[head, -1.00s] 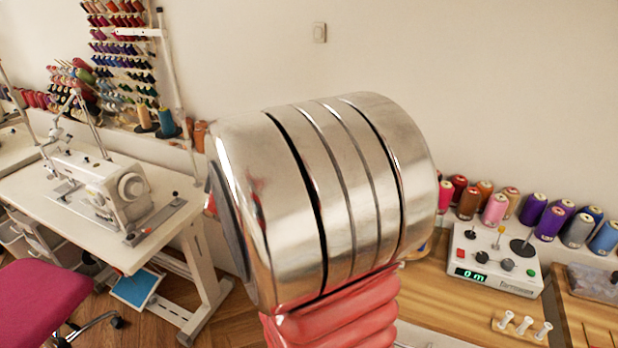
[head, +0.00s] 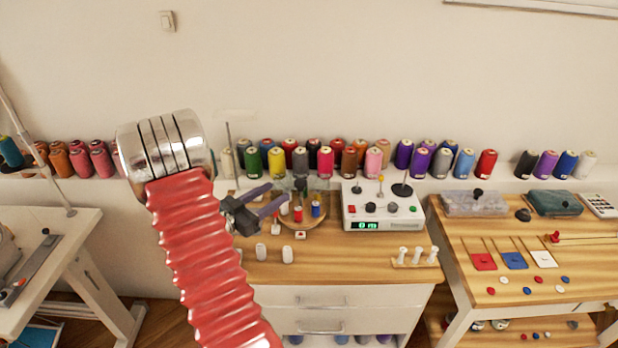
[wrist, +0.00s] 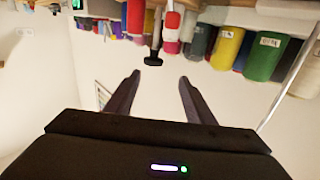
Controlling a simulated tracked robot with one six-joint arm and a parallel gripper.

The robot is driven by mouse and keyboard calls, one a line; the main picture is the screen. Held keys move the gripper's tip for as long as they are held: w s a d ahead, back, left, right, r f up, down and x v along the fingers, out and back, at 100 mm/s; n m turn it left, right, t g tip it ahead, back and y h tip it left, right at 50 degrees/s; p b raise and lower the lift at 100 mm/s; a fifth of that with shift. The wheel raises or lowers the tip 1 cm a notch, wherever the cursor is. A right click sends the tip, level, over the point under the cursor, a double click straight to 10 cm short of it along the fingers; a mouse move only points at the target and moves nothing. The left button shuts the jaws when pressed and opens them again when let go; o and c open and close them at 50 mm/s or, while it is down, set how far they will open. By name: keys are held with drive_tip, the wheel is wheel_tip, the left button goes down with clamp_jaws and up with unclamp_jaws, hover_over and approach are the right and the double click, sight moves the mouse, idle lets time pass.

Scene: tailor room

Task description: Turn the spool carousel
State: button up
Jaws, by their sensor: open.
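The spool carousel is a round wooden plate (head: 308,227) with small spools on it, standing on the wooden worktop in the head view. A blue spool (head: 316,209) shows at its right and a red one beside it. My gripper (head: 279,191) is open and empty, with its dark purple fingers reaching in from the left and covering part of the carousel. In the wrist view my gripper (wrist: 157,88) has its fingers spread, nothing between them. A black knob (wrist: 153,60) on a stem and a small red spool (wrist: 172,20) show beyond the fingertips, the picture being upside down.
Large thread cones (head: 325,162) line the wall ledge behind. A white control box (head: 383,206) stands right of the carousel, with a small rack of white pegs (head: 414,256) in front. A thin upright rod (head: 231,155) stands behind my gripper. The worktop's front is mostly clear.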

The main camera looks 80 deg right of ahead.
sight(309, 185)
drive_tip(key=shift+s+f+g, duration=0.25)
drive_tip(key=shift+s+g, duration=0.15)
drive_tip(key=shift+s, duration=0.35)
drive_tip(key=x, duration=1.3)
drive_tip(key=shift+s+d+f, duration=0.1)
drive_tip(key=shift+s+d, duration=0.05)
drive_tip(key=shift+d, duration=0.15)
drive_tip(key=shift+c, duration=0.7)
clamp_jaws()
